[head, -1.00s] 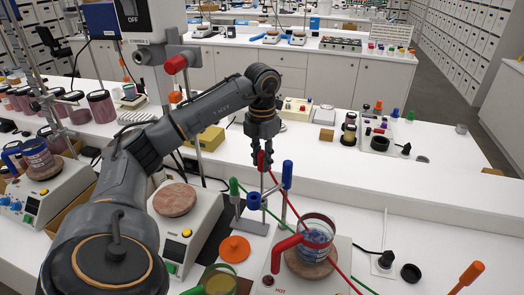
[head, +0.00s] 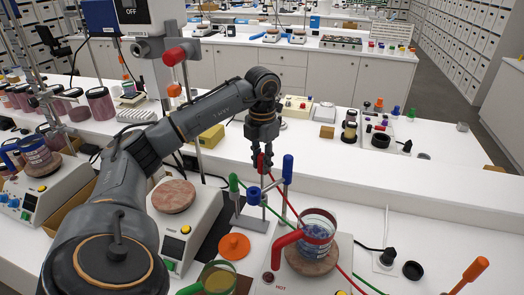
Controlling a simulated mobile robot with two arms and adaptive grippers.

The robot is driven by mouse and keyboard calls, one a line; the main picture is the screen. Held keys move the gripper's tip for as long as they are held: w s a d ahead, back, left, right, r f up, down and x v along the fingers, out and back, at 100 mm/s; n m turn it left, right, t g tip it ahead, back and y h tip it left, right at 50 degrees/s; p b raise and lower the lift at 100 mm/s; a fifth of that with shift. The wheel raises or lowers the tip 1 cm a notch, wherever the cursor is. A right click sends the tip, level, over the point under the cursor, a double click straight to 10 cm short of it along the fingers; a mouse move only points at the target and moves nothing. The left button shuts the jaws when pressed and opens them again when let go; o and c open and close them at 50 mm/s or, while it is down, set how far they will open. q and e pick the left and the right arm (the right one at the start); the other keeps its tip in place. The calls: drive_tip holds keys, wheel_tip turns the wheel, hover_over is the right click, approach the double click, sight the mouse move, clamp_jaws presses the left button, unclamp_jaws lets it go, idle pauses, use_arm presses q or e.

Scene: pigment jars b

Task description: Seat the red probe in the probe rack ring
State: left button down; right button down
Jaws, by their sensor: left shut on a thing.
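My left gripper (head: 262,153) is shut on the red probe (head: 261,163) and holds it upright, with a red cable trailing down to the right. The probe rack (head: 245,222) stands below on the white bench. It carries a green-handled probe (head: 233,183) on the left and a blue-handled probe (head: 287,168) on the right. A blue ring (head: 253,195) sits at the front between them. The red probe is above the rack; whether its tip is inside a ring cannot be told. My right gripper is not in view.
A glass beaker with a red handle (head: 288,239) stands on a hot plate (head: 266,262) just right of the rack. An orange disc (head: 234,246) lies in front of it. Another hot plate (head: 193,226) stands to the left. Cables cross the bench at right.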

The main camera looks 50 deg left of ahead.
sight(262, 186)
use_arm(q)
drive_tip(key=shift+f+b, duration=3)
drive_tip(key=shift+f, duration=1.6)
drive_tip(key=c, duration=1.1)
unclamp_jaws()
drive_tip(key=shift+o, duration=0.2)
drive_tip(key=shift+r, duration=0.1)
wheel_tip(262, 186, up, 11)
drive_tip(key=shift+f, duration=0.1)
drive_tip(key=shift+r, duration=0.5)
